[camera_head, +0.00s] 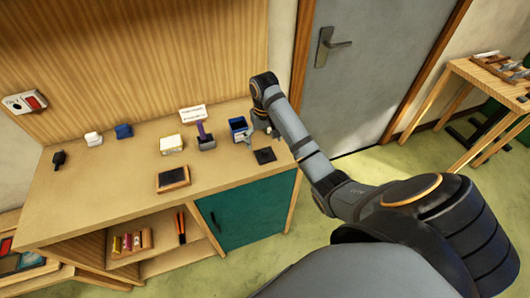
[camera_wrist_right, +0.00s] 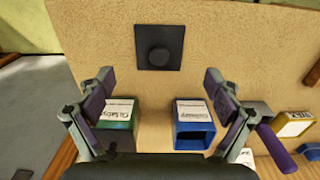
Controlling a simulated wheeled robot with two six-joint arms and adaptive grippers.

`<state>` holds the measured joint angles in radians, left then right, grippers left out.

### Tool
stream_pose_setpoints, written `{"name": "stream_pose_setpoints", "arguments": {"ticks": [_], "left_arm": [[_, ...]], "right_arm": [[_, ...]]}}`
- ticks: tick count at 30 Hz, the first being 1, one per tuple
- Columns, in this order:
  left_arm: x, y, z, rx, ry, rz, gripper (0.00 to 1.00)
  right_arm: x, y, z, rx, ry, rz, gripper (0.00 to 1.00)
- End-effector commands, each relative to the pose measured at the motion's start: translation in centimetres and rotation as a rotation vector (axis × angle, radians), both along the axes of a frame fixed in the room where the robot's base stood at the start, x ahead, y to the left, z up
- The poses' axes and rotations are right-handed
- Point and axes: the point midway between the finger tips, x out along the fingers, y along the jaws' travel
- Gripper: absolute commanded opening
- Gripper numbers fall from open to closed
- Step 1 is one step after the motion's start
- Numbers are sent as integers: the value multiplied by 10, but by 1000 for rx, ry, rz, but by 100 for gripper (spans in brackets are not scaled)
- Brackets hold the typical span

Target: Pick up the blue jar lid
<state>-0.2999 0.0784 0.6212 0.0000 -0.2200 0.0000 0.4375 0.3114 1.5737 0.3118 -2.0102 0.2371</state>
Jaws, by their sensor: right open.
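My right gripper (camera_head: 256,136) is over the counter's right end, next to the blue jar. In the wrist view its fingers (camera_wrist_right: 162,90) are spread wide with nothing between them. My left gripper is out of view.
A green labelled box (camera_wrist_right: 118,115) stands beside the blue jar. A black square plate with a round knob (camera_wrist_right: 158,48) lies on bare counter. A yellow-edged box (camera_head: 171,144), purple-handled thing (camera_head: 201,130), label card (camera_head: 193,114) and dark framed tray (camera_head: 173,179) are to the left.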

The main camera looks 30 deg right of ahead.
Motion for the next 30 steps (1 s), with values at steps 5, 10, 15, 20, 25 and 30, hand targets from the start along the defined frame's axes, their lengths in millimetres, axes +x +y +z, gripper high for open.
{"name": "stream_pose_setpoints", "arguments": {"ticks": [5,10,15,20,25,30], "left_arm": [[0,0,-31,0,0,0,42],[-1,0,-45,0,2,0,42],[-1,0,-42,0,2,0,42],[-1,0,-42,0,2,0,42],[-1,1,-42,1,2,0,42],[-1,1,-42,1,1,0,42]], "right_arm": [[4,-2,-29,0,0,0,92],[5,-2,-51,0,2,0,92],[5,-2,-50,0,0,0,92],[5,-2,-50,0,1,0,78],[5,-2,-50,0,1,0,55],[5,-2,-50,0,2,0,32]]}}
